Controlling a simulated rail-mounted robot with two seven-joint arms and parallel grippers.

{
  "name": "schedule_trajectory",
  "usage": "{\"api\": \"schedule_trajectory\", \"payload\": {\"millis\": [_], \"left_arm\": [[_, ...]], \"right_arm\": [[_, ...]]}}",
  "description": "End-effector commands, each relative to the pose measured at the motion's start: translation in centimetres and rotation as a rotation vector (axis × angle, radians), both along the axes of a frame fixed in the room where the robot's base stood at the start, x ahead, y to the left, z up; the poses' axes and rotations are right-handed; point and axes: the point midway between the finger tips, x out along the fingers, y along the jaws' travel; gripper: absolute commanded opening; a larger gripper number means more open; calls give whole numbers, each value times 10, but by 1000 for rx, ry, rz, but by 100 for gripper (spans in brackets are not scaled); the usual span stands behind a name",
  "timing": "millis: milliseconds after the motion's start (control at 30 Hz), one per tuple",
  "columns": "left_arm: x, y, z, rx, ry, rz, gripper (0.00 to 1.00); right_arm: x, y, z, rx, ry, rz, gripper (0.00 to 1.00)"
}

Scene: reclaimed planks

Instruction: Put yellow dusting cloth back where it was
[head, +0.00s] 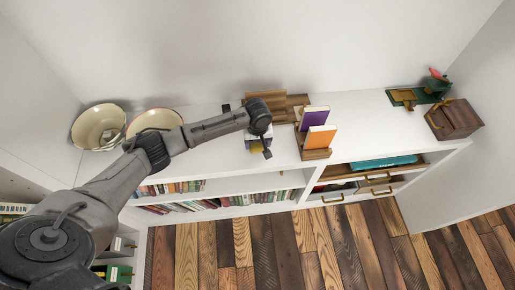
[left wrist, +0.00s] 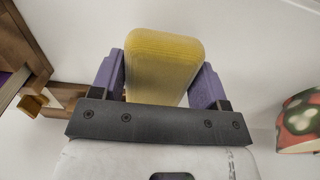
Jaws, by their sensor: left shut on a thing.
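The yellow dusting cloth (left wrist: 163,55) shows in the left wrist view as a rounded, folded yellow block between the two purple fingers. My left gripper (left wrist: 160,78) is shut on it. In the head view my left gripper (head: 262,144) hangs over the white shelf top, left of the wooden holder with the purple and orange books. Only a small dark yellow bit shows under the gripper there; the wrist hides most of the cloth. I cannot tell how far the cloth is above the shelf top. My right gripper is not in view.
Two bowls (head: 99,128) stand at the left of the white top. A wooden holder (head: 316,154) bears a purple book (head: 312,118) and an orange book (head: 319,139). A wooden box (head: 454,119) stands far right. The top right of the holder is largely clear.

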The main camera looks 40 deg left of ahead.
Motion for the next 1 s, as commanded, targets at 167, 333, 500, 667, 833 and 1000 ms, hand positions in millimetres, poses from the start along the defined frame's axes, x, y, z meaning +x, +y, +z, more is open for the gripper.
{"api": "schedule_trajectory", "payload": {"millis": [167,333,500,667,833,1000], "left_arm": [[0,0,-13,1,1,0,42],[0,0,-35,1,1,0,42],[0,0,-40,1,-1,-1,42],[0,0,-40,1,-1,-1,42],[0,0,-43,0,0,-1,42],[0,0,-43,1,-1,-1,84]], "right_arm": [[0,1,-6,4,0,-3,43],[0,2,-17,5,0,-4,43],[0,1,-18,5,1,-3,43],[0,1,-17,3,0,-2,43],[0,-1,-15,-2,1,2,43],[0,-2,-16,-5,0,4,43]]}}
